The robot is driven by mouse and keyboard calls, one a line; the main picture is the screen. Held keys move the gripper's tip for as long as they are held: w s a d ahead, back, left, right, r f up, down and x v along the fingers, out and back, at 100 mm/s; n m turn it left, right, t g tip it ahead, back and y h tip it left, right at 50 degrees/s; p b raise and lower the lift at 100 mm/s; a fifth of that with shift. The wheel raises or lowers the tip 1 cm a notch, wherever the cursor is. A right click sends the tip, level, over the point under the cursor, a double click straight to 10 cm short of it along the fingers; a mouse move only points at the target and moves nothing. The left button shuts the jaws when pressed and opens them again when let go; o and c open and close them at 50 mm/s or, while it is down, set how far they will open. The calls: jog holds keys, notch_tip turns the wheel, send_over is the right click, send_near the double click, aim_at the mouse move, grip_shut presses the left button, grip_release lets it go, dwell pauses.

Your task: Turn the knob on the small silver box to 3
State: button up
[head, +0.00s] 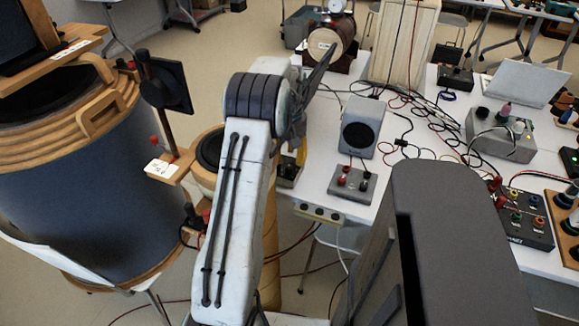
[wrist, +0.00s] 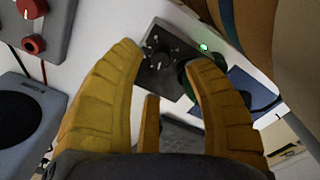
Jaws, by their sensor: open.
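The small silver box (wrist: 172,88) shows in the wrist view with a black dial plate, a dark knob (wrist: 159,62) and a lit green lamp near its far corner. White marks ring the knob, but the figures are too small to read. A dark green round part is half hidden by the right finger. In the head view the silver box (head: 287,176) sits at the table's left edge, mostly hidden by my arm, with a yellow finger (head: 301,151) above it.
A grey box with red knobs (head: 352,186) stands to the right, also in the wrist view (wrist: 52,38). A speaker (head: 361,127) stands behind it. Loose cables cross the table. A large drum (head: 75,190) stands left.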

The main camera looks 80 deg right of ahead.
aim_at(290, 167)
jog(key=shift+f, duration=2.55)
jog(key=shift+c, duration=0.3)
grip_shut()
